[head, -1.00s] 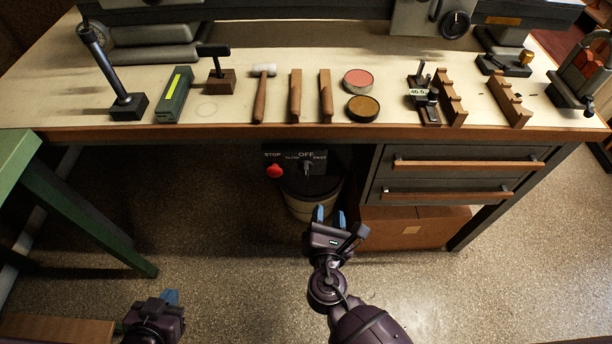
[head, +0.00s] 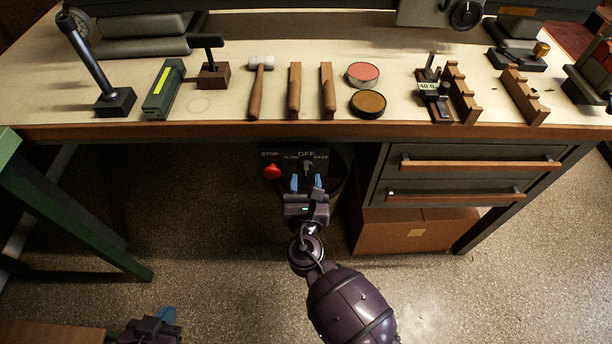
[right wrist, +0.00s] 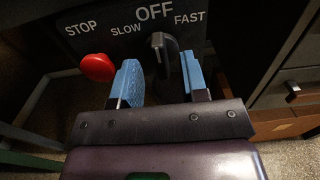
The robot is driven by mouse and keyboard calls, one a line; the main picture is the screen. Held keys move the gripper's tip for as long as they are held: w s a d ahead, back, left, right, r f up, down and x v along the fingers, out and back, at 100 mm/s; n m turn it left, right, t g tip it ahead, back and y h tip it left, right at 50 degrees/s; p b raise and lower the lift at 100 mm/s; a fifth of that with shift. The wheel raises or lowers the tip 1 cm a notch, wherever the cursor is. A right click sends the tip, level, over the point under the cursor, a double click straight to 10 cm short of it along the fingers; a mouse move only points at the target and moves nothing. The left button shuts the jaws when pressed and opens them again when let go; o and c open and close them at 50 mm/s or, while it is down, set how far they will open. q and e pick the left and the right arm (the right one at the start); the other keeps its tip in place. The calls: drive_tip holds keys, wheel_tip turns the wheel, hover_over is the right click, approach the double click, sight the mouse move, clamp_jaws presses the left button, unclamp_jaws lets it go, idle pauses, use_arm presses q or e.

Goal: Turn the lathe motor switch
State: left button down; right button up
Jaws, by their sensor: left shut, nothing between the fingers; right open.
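The lathe motor switch is a dark lever knob (right wrist: 160,48) on a black panel (head: 285,158) under the bench front. It points up at OFF, between the SLOW and FAST labels. It also shows in the head view (head: 307,166). My right gripper (head: 306,183) is open just in front of the panel. In the right wrist view its blue fingers (right wrist: 160,82) stand one on each side of the knob, with gaps; contact is not visible. My left gripper (head: 166,315) is shut and empty at the lower left, far from the panel.
A red STOP button (right wrist: 97,67) sits on the panel left of the switch, close to my left-hand finger in the right wrist view. Drawers (head: 470,165) stand to the right. The floor in front is clear.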

drive_tip(key=shift+w, duration=0.8)
clamp_jaws()
